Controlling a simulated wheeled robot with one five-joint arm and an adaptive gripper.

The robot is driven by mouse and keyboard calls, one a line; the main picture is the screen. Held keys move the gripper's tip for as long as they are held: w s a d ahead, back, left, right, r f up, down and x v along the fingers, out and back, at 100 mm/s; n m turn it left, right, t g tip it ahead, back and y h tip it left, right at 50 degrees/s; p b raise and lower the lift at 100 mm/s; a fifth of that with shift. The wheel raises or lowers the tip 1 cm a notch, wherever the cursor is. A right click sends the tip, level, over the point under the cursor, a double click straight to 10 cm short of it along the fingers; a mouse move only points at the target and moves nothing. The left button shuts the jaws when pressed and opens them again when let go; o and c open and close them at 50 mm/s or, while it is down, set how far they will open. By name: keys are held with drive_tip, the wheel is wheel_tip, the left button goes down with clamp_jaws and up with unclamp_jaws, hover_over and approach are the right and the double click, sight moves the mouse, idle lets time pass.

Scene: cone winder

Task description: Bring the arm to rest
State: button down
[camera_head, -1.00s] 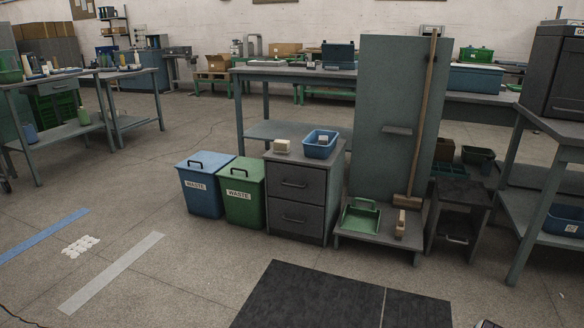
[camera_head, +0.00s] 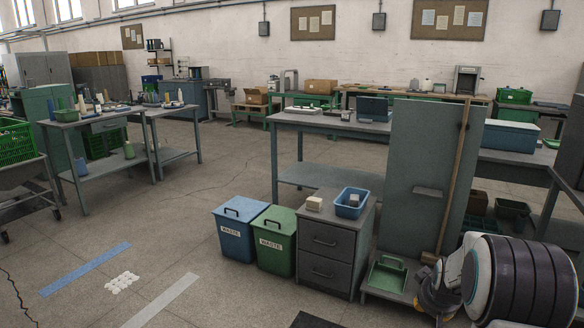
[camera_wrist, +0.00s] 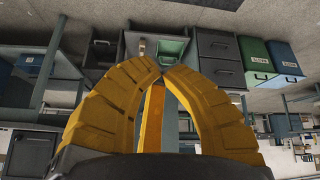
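My gripper (camera_wrist: 163,68) shows in the wrist view with two ribbed yellow fingers. They curve inward and their tips come together at the middle. No object shows at the tips; an orange strip and a grey-blue strip show in the gap behind them. My arm (camera_head: 515,275) is folded at the lower right of the head view, a thick dark ringed section with white and dark joints.
A green dustpan (camera_head: 388,275), a broom (camera_head: 455,175) and a tall grey panel (camera_head: 420,160) stand behind my arm. A drawer cabinet (camera_head: 325,250), a green waste bin (camera_head: 275,240) and a blue waste bin (camera_head: 238,228) stand left of them. Floor at lower left is mostly open.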

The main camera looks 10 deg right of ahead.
drive_tip(key=s+a+r+p, duration=0.4)
drive_tip(key=a+r, duration=0.4)
drive_tip(key=r, duration=0.2)
drive_tip(key=s+a+r+n+g+y+p, duration=0.1)
drive_tip(key=s+a+r+p, duration=0.5)
drive_tip(key=s, duration=0.6)
drive_tip(key=s+a+r+n+g+y+p, duration=0.1)
drive_tip(key=s+a+r+y+p, duration=0.1)
drive_tip(key=s+a+r+p, duration=0.4)
drive_tip(key=s+a+r, duration=0.3)
drive_tip(key=s+r, duration=0.2)
drive_tip(key=s, duration=0.1)
drive_tip(key=shift+r+p, duration=0.3)
drive_tip(key=shift+a, duration=0.1)
